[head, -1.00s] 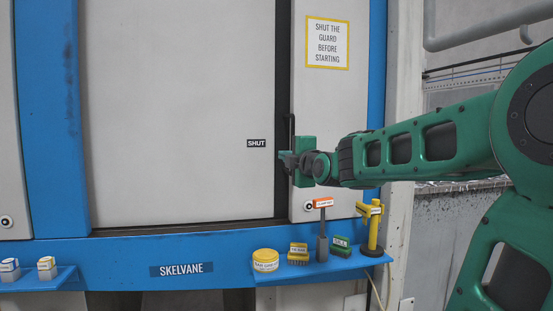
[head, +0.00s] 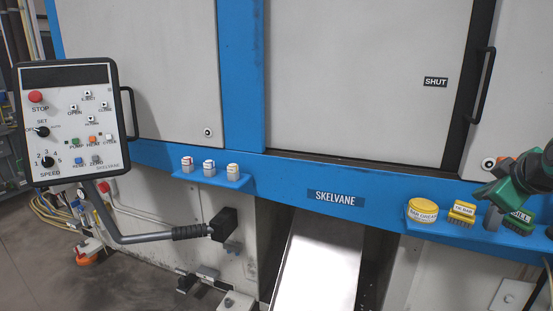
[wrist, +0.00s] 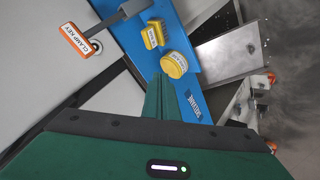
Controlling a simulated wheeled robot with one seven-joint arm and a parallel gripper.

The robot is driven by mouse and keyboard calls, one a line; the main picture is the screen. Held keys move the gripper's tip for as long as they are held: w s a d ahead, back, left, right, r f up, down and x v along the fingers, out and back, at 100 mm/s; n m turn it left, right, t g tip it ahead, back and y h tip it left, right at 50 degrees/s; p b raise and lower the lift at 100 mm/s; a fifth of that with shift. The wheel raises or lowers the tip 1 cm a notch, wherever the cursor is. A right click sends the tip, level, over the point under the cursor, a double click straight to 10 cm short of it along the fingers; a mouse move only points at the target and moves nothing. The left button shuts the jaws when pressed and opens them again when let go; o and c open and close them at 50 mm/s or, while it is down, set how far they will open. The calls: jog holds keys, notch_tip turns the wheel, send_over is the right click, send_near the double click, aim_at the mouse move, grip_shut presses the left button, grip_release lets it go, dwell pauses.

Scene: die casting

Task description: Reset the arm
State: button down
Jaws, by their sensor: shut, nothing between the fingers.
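My green gripper (head: 488,194) is at the right edge of the head view, in front of the blue shelf and clear of the door handle. In the wrist view its fingers (wrist: 158,98) are together with nothing between them. The guard door (head: 370,70) carries a SHUT label (head: 435,82). Its black handle (head: 483,85) stands free, up and left of my arm. Most of my arm is outside the head view.
The orange-headed clamp key (wrist: 76,42) shows in the wrist view. A control panel (head: 70,120) hangs at left; a metal chute (head: 318,265) slopes below.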

jog(key=s+a+f+m+g+y, duration=0.1)
jog(key=s+a+f+m+g, duration=0.1)
jog(key=s, duration=0.6)
jog(key=s+a+f+m+g+y, duration=0.1)
jog(key=s+a+f+m+g, duration=0.2)
jog(key=s+f+m, duration=0.3)
jog(key=s+a+f+m+g+y, duration=0.1)
jog(key=s+f+m+g, duration=0.4)
jog(key=s, duration=0.6)
jog(key=shift+a+f, duration=0.7)
jog(key=shift+f, duration=0.25)
jog(key=shift+w, duration=0.1)
jog(key=shift+w+f, duration=0.25)
jog(key=shift+w, duration=0.2)
